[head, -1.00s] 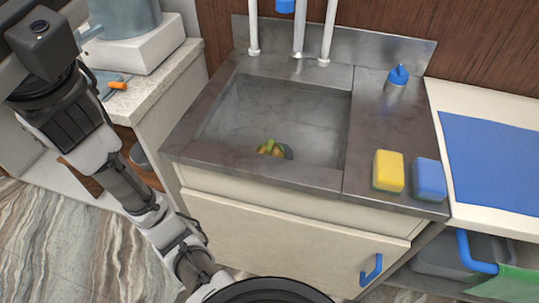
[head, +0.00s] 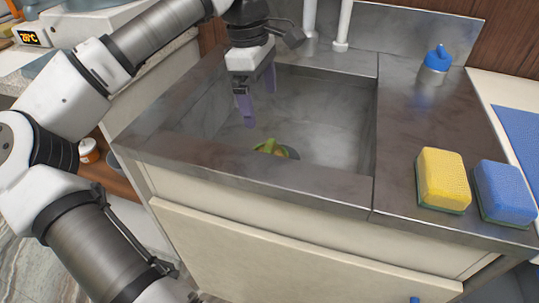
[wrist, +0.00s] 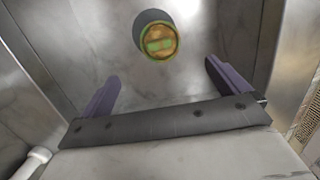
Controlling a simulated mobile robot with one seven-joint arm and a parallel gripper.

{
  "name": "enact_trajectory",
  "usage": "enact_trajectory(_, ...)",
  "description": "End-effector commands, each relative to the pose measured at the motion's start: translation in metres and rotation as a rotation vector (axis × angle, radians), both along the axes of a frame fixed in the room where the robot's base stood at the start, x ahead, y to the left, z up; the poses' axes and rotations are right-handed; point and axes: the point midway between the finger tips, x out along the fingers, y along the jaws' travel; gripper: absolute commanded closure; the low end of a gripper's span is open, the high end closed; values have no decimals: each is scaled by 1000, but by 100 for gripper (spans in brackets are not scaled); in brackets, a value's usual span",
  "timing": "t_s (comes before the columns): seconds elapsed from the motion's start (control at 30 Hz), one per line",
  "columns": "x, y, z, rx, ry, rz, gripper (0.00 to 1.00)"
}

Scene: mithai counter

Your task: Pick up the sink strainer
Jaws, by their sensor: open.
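In the wrist view the strainer (wrist: 157,41) lies ahead of my fingers, at the top centre. My gripper (head: 258,100) is open and empty, with two purple fingers pointing down over the left part of the basin. In the wrist view my gripper (wrist: 161,72) has its fingers spread wide, apart from the strainer.
A yellow sponge (head: 443,178) and a blue sponge (head: 504,190) lie on the metal counter right of the basin. A blue-topped dispenser (head: 436,62) stands behind them. Pale pipes (head: 343,22) rise at the back. Basin walls surround my fingers.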

Motion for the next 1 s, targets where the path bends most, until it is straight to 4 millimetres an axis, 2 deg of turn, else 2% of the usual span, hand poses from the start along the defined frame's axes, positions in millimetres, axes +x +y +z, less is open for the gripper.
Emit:
enact_trajectory(0.1, 0, 6, -14, 27, 8, 4, 0)
enact_trajectory(0.4, -2, -3, -71, 22, 8, 2, 0)
enact_trajectory(0.77, -3, -9, -96, 20, 7, 3, 0)
enact_trajectory(1.0, -3, -16, -131, 19, 8, 2, 0)
